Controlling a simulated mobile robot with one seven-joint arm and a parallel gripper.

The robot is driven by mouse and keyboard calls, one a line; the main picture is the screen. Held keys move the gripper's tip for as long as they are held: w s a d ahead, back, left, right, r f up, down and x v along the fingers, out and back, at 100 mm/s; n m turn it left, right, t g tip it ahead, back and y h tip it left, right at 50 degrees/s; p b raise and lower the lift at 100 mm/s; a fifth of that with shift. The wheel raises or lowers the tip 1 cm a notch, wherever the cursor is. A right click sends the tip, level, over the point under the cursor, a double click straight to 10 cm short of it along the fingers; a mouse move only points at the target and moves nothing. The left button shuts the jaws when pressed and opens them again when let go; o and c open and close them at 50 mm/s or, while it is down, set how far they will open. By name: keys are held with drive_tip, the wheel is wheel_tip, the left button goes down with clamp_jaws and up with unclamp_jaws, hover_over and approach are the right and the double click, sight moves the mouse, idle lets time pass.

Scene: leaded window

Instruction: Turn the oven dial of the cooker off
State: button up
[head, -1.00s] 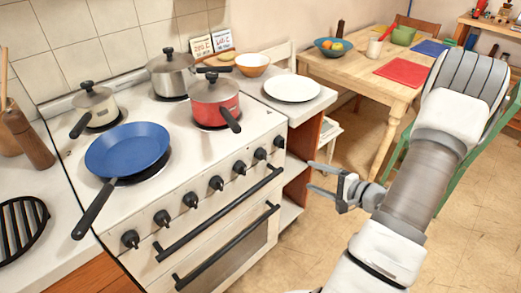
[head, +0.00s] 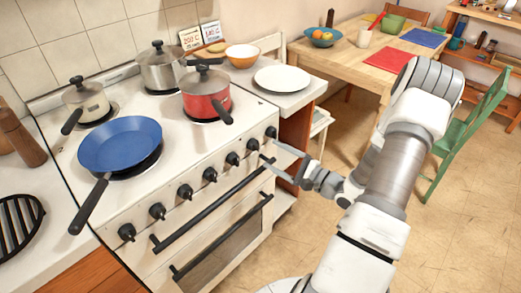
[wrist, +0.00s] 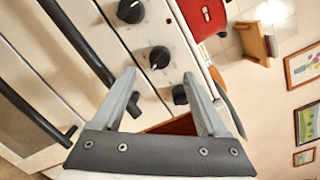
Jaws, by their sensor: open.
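The cooker (head: 190,165) is white, with a row of several black dials along its front edge. I cannot tell from the pictures which one is the oven dial. My gripper (head: 270,151) is open and empty at the right end of the cooker front, its fingers pointing at the panel. The rightmost dial (head: 271,131) is just above the upper fingertip in the head view. In the wrist view the rightmost dial (wrist: 181,94) shows between the fingers, close to the right one. The second dial from the right (wrist: 159,57) shows just ahead of the fingertips, with a pale mark.
Two black bar handles, the upper one (head: 208,208), run below the dials. A blue frying pan (head: 120,145), a red pot (head: 206,98) and two other pots stand on top. A white plate (head: 282,79) rests on the counter to the right.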

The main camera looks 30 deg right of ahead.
sight(255, 146)
drive_tip(key=x, duration=0.6)
drive_tip(key=shift+b, duration=0.3)
clamp_jaws()
